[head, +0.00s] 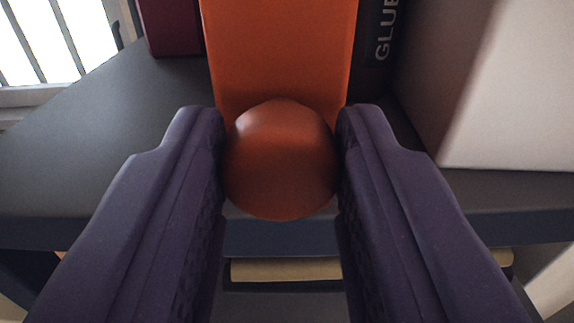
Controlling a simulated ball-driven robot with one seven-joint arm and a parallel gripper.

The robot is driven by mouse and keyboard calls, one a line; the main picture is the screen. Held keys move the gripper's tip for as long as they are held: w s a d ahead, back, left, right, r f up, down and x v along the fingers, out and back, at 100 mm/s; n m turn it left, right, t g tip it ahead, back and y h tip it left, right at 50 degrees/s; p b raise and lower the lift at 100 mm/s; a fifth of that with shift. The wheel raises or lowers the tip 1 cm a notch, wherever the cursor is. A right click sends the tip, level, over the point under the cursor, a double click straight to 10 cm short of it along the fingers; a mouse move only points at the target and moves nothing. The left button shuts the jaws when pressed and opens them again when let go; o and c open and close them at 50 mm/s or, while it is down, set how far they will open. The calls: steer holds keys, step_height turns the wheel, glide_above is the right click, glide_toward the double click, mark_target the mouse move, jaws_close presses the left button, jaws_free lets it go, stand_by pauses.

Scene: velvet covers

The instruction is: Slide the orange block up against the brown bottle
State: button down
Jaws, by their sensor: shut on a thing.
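The orange block (280,50) stands upright on a dark grey shelf in the head view, its top cut off by the frame. A round orange knob (280,160) sits in front of its near face and looks like part of it. My gripper (282,145) has its two dark purple fingers on either side of the knob, shut on it. Right of the block is a dark upright thing lettered "GLUE" (380,40). It may be the brown bottle, but only a part shows and I cannot tell for sure.
A large pale box (520,90) stands at the right, close to the dark lettered thing. A dark red object (170,28) stands behind left of the block. The grey shelf (110,130) is clear at the left. Its front edge runs below my fingers, with a lower shelf beneath.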

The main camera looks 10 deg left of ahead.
stand_by(0.3)
steer(key=c, duration=0.8)
jaws_free()
steer(key=s, duration=0.2)
steer(key=s+d+b, duration=0.1)
steer(key=s, duration=0.2)
steer(key=s+b, duration=0.1)
steer(key=s, duration=0.1)
steer(key=shift+s+d, duration=0.25)
steer(key=shift+s, duration=0.1)
steer(key=shift+f, duration=0.1)
